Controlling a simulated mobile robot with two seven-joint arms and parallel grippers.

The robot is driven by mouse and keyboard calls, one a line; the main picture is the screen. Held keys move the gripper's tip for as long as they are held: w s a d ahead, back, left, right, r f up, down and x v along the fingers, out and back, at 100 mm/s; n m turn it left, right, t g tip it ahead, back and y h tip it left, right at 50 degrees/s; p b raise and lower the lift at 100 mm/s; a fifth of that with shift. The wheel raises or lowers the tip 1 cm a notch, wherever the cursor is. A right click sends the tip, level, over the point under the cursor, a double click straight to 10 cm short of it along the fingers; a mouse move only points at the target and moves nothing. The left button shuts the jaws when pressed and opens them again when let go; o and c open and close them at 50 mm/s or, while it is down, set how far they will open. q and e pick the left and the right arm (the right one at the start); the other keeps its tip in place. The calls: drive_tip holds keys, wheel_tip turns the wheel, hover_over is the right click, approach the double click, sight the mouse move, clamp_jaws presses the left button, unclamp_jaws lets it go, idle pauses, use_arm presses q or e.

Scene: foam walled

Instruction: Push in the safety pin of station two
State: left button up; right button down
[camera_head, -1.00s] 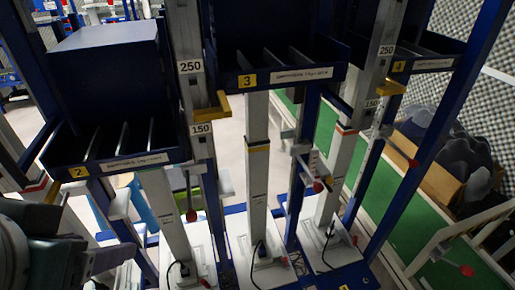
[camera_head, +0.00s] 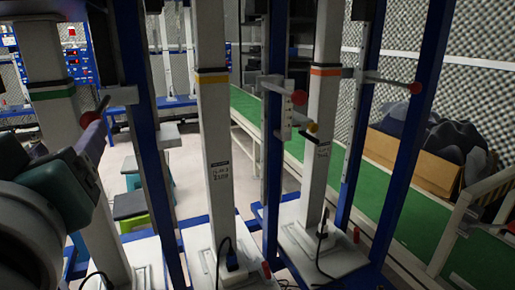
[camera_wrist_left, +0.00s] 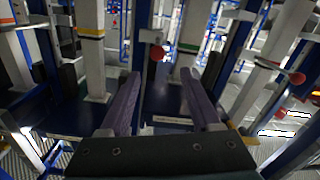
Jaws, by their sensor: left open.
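A red-knobbed pin (camera_head: 90,118) sits by a pale bracket (camera_head: 123,96) on a blue upright at the left. The station numbers are out of view now; the earlier frame shows bin 2 on this side. My left gripper (camera_head: 95,133) is beside this knob, its fingers partly overlapping it in the head view. In the left wrist view, the left gripper (camera_wrist_left: 160,76) is open with two purple fingers apart. A red knob (camera_wrist_left: 157,52) shows between and beyond the fingertips, with nothing held. My right gripper is not in view.
Other red knobs stick out at the middle (camera_head: 299,97) and right (camera_head: 415,88). White posts with green (camera_head: 52,93), yellow (camera_head: 211,78) and orange (camera_head: 325,72) bands stand close by. A cardboard box (camera_head: 413,165) is at the right.

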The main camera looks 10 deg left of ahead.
sight(89, 122)
use_arm(q)
drive_tip(key=p+x, duration=0.3)
drive_tip(key=x, duration=0.6)
drive_tip(key=shift+w+d, duration=0.1)
drive_tip(key=shift+d, duration=0.15)
drive_tip(key=shift+w+a+f, duration=0.1)
drive_tip(key=shift+w+a, duration=0.2)
drive_tip(key=shift+w, duration=0.15)
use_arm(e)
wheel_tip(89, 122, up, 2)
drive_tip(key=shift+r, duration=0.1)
use_arm(q)
clamp_jaws()
idle(0.5)
